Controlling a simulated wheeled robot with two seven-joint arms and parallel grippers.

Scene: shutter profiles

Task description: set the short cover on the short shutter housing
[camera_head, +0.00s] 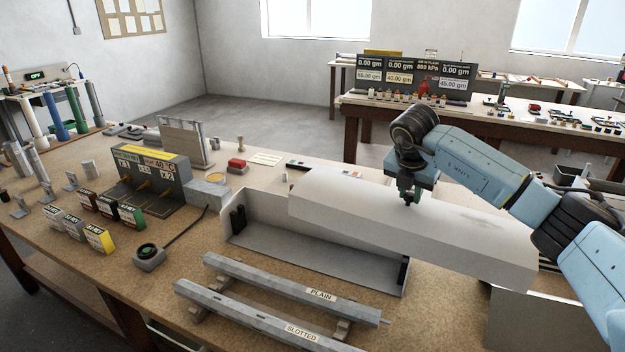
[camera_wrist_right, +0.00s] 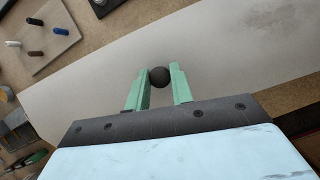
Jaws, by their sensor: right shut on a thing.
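A pale, smooth cover (camera_head: 350,222) with a dark round knob (camera_wrist_right: 160,76) is held by my right gripper (camera_head: 408,202). In the right wrist view the green fingers (camera_wrist_right: 159,88) are shut on the knob, and the cover (camera_wrist_right: 240,50) spreads beneath them. The open-fronted shutter housing (camera_head: 310,262), pale with dark end pieces, stands on the bench. In the head view the cover overlaps the housing's back and right part and reaches past its right end. Whether they touch cannot be told. My left gripper is not in view.
Two grey bars, marked PLAIN (camera_head: 322,296) and SLOTTED (camera_head: 302,332), lie in front of the housing. A pale box (camera_head: 540,322) stands at the lower right. A grey unit with a yellow top (camera_head: 150,178) and small coloured boxes stand left.

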